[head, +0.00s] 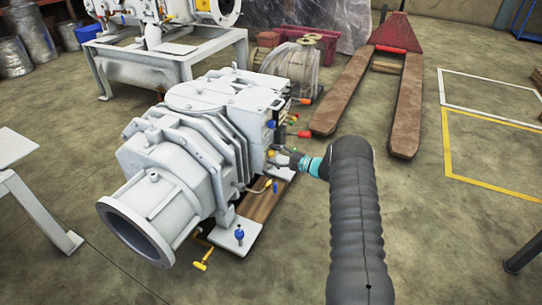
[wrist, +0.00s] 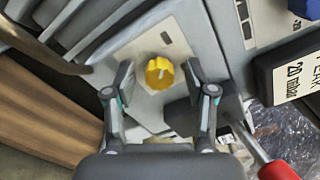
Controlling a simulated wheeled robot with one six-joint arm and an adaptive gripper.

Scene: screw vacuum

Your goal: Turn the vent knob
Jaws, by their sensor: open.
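The vent knob (wrist: 159,73) is a small yellow knob on a light grey plate of the vacuum pump, seen in the wrist view. My gripper (wrist: 160,82) is open, with one finger on each side of the knob. Clear gaps show between the knob and both fingertips, and I see no contact. In the head view the white screw vacuum pump (head: 190,140) stands at centre left. My gripper (head: 288,160) reaches its right side there, small and partly hidden by my dark arm.
A red-handled lever (wrist: 278,170) and a black labelled box (wrist: 288,75) are close to the right of my gripper in the wrist view. A wooden pallet board (wrist: 45,115) lies below left. A pallet truck (head: 405,105) stands behind; the floor to the right is mostly clear.

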